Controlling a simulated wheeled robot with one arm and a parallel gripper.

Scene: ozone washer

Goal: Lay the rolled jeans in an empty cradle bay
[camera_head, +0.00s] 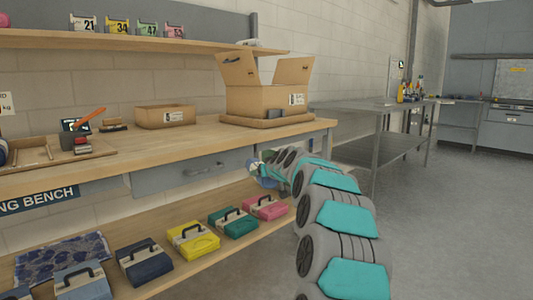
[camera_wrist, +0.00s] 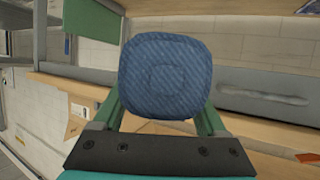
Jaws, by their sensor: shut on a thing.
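The rolled jeans (camera_wrist: 166,76) show end-on in the wrist view as a rounded blue denim roll. My gripper (camera_wrist: 166,112) is shut on them, with a green finger at each side. In the head view my gripper (camera_head: 262,172) is small and partly hidden by my arm, in front of the bench's right part, about drawer height. A wooden tray with dividers (camera_head: 40,158) lies at the bench's left end; I cannot tell whether it is the cradle. No cradle bay shows clearly in either view.
An open carton (camera_head: 265,98) and a low box (camera_head: 165,115) stand on the bench (camera_head: 200,138). The lower shelf (camera_head: 205,268) holds several coloured cases and a patterned blue cloth (camera_head: 62,258). A metal table (camera_head: 375,107) stands beyond. The floor at right is clear.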

